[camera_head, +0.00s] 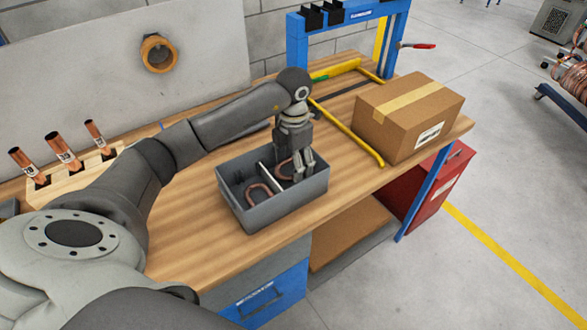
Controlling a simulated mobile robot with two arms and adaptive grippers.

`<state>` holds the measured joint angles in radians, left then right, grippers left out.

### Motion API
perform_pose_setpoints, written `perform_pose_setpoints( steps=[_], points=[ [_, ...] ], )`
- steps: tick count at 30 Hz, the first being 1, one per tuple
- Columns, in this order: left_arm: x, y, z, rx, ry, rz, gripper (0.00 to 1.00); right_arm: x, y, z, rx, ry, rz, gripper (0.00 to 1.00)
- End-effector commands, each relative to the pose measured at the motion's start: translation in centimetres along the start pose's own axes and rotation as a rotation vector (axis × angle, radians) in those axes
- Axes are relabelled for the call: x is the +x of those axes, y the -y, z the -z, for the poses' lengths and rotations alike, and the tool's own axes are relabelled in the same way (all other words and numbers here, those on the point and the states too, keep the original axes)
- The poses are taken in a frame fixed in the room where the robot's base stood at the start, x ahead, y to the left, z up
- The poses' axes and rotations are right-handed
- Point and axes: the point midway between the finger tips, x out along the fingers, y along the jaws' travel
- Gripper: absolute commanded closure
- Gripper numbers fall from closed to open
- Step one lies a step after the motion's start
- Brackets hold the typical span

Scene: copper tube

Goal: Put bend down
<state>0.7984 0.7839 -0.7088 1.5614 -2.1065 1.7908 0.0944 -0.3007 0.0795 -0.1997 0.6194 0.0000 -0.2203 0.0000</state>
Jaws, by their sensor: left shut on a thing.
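A grey bin (262,213) with a light divider stands on the wooden workbench. A copper U-shaped bend (257,196) lies in its left compartment. My left gripper (292,172) reaches down into the right compartment, its fingers shut on another copper bend (283,172). That bend is low inside the bin and partly hidden by the fingers; I cannot tell whether it touches the bin floor. My right gripper is not in view.
A cardboard box (408,115) and a yellow bar (345,132) lie to the right on the workbench (196,247). A wooden holder (75,180) with copper tubes is at the left. A blue frame (297,45) stands behind.

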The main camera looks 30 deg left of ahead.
Motion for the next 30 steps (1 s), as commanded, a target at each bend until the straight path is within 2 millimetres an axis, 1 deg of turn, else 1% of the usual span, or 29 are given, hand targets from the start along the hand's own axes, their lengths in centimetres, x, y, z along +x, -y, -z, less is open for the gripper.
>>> perform_pose_setpoints(
  steps=[5, 12, 19, 23, 24, 25, 30],
  points=[
    [1.1, 0.1, 0.0, 0.001, -0.002, 0.002, 0.61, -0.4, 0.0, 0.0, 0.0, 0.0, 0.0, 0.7],
    [4.2, 0.1, 0.0, 0.001, -0.001, 0.002, 0.61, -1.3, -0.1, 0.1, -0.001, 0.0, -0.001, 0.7],
    [4.3, 0.0, 0.0, 0.001, 0.001, 0.0, 0.61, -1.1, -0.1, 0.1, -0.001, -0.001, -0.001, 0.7],
    [4.8, 0.0, 0.0, 0.001, 0.001, 0.0, 0.61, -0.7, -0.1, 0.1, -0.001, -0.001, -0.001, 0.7],
    [4.6, 0.0, 0.0, 0.001, 0.001, 0.0, 0.31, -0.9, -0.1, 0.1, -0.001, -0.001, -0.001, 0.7],
    [4.6, 0.0, 0.0, 0.001, 0.001, 0.0, 0.27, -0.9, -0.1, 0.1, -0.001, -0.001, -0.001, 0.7],
    [4.6, 0.0, 0.0, 0.001, 0.0, 0.0, 0.27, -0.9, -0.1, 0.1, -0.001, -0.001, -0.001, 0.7]
  ],
)
